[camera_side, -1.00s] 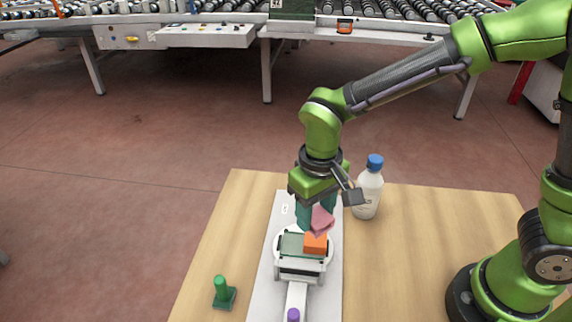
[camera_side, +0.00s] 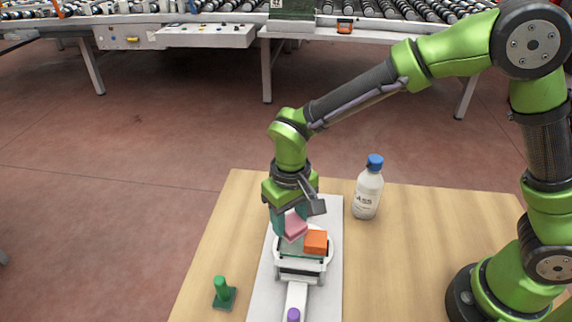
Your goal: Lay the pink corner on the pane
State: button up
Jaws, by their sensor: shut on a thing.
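The pink corner (camera_side: 295,226) is a small pink block held between the teal fingers of my gripper (camera_side: 289,220). My gripper points down and is shut on it. An orange block (camera_side: 316,242) sits on the right part of the pane. The pink corner is over the pane's back left part; I cannot tell whether it touches the pane. My fingers hide the pane's back edge.
The fixture stands on a light grey board (camera_side: 267,287) with a purple knob (camera_side: 293,314) at the front. A white bottle with a blue cap (camera_side: 368,188) stands behind right. A green handled piece (camera_side: 223,293) stands at front left.

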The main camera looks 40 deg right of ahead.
aim_at(290, 220)
jog(key=shift+f, duration=0.15)
jog(key=shift+f, duration=0.4)
jog(key=o, duration=1)
notch_tip(290, 220, up, 13)
jog(key=s+d+r+m+t+y, duration=0.1)
jog(key=s+d+r+m+t, duration=0.1)
jog(key=s+d, duration=0.4)
jog(key=s+d+r+m+t+y, duration=0.1)
jog(key=s+d+t, duration=0.4)
jog(key=d, duration=0.6)
notch_tip(290, 220, up, 2)
jog(key=shift+s+d+r+m, duration=0.15)
jog(key=shift+s+d+m, duration=0.15)
jog(key=shift+s+m, duration=0.25)
